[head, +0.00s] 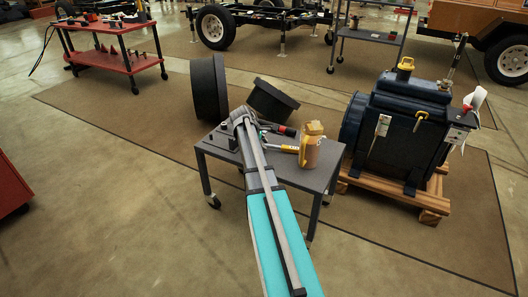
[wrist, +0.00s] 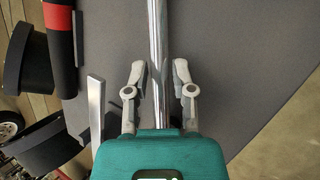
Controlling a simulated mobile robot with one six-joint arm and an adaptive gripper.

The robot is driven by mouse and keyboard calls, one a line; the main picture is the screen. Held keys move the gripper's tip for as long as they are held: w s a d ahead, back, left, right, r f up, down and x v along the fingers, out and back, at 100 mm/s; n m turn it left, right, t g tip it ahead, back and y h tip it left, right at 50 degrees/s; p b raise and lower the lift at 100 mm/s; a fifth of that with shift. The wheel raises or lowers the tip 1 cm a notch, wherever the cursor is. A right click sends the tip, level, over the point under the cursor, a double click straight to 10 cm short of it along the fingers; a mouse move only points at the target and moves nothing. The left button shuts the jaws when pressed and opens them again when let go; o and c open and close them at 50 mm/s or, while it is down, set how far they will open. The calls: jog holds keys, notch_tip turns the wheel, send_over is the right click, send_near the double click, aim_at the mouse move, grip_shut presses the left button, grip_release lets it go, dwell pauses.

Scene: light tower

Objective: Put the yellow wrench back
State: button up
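On the grey cart (head: 222,152) in the head view lies a tool with a yellow and pale handle (head: 282,147), perhaps the yellow wrench; its shape is too small to tell. My arm reaches over the left part of this cart and its end hides some of the tools. In the wrist view my gripper (wrist: 159,75) is open, with one finger on each side of a shiny metal bar (wrist: 158,40). Narrow gaps seem to show between fingers and bar. No yellow shows on the visible part of the bar, and its ends are hidden.
An orange-yellow canister (head: 311,150) stands on the cart's right side. A red and black handle (wrist: 62,45) and a flat silver piece (wrist: 96,110) lie left in the wrist view.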

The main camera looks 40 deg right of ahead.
jog(key=shift+b+x, duration=0.45)
jog(key=shift+x, duration=0.5)
grip_shut()
